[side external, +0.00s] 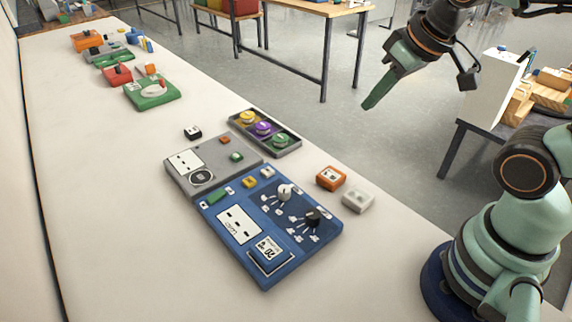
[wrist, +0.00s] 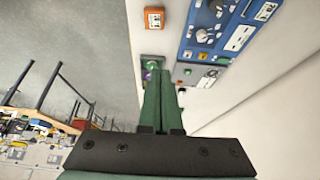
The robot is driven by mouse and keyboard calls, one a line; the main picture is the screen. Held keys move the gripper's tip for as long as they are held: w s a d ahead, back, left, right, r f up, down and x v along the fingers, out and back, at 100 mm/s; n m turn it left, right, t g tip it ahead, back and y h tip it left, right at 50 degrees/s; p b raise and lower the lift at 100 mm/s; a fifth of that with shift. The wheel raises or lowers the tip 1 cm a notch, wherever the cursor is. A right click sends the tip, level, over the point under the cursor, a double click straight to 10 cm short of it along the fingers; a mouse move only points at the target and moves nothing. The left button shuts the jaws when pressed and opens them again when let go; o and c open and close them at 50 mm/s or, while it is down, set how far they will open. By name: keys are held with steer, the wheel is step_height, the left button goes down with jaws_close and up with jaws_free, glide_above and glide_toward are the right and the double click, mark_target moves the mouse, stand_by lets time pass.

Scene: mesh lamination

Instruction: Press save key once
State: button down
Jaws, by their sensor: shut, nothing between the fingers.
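A blue control panel (side external: 232,238) lies on the pale bench, with a grey panel (side external: 218,148) against its far end. The blue panel carries small green, yellow and white keys, two knobs, and a large framed key (side external: 270,255) at its near corner. Key labels are too small to read, so I cannot tell which is the save key. My gripper (side external: 369,104) is shut and empty, raised beyond the bench edge and apart from the panels. In the wrist view my gripper's green fingers (wrist: 158,78) are together; the blue panel (wrist: 187,42) shows at upper right.
An orange block (side external: 331,178) and a white block (side external: 357,199) sit right of the blue panel. A tray (side external: 289,148) with yellow, purple and green round pieces lies beside the grey panel. A small black-and-white block (side external: 192,132) stands left.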

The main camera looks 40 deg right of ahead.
stand_by(0.3)
steer(key=n+t+y, duration=0.3)
steer(key=n, duration=0.9)
glide_above(254, 181)
step_height(254, 181, down, 11)
steer(key=shift+s+a, duration=0.1)
steer(key=shift+f, duration=4.4)
steer(key=shift+f, duration=0.4)
